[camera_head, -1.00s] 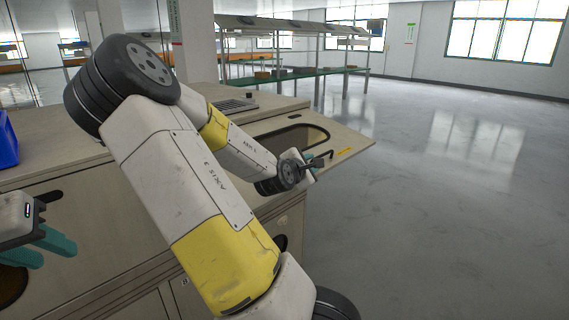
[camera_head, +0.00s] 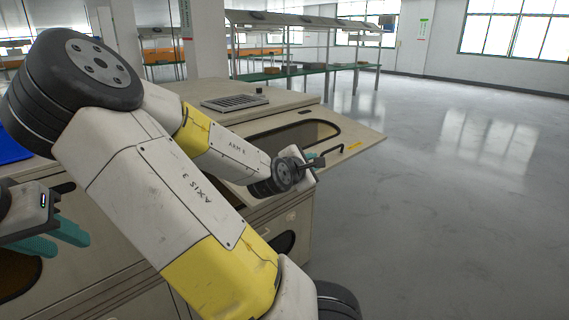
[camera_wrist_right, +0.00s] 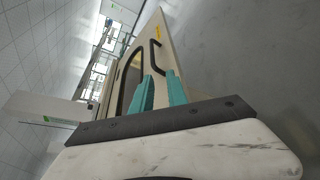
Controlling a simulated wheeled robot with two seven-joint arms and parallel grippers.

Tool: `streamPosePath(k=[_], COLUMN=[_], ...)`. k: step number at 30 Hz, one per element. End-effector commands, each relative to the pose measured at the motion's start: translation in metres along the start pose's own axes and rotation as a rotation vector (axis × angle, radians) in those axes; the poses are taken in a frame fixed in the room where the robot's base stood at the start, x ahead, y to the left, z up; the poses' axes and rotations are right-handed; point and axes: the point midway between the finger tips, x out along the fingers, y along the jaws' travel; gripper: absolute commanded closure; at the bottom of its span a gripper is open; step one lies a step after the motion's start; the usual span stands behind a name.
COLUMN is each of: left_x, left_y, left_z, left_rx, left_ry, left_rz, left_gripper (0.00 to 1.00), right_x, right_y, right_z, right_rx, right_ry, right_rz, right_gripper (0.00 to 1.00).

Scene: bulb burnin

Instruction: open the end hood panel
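The end hood panel (camera_head: 362,138) is a beige panel with a long dark window. It projects past the right side of the cabinet in the head view. A black bar handle (camera_head: 331,151) and a yellow label are near its outer edge; the handle (camera_wrist_right: 153,52) also shows in the right wrist view. My right gripper (camera_head: 317,160) is beside the handle, its fingers mostly hidden in the head view. In the wrist view its teal fingers (camera_wrist_right: 160,78) are apart, with the handle beyond their tips, not clasped. My left gripper (camera_head: 62,238) is at the left edge, its teal fingers apart and empty.
The beige cabinet (camera_head: 290,97) carries a dark vented grille (camera_head: 234,102) on top. A blue bin (camera_head: 12,148) is at the far left. A shelving rack (camera_head: 310,72) stands behind. The floor to the right is clear.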

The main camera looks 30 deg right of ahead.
Motion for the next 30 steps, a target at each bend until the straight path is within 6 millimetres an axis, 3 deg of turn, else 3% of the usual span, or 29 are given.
streamPosePath(k=[12, 30], left_x=[0.000, 0.000], left_y=[0.000, 0.000], left_z=[0.000, 0.000], left_rx=[0.000, 0.000], left_ry=[0.000, 0.000], left_rz=[0.000, 0.000], left_gripper=[0.64, 0.64], right_x=[-0.025, -0.026], right_y=[0.001, 0.001], right_z=[0.000, 0.000], right_rx=[-0.001, 0.000], right_ry=[0.000, 0.000], right_rz=[0.001, 0.001], right_gripper=[0.81, 0.81])
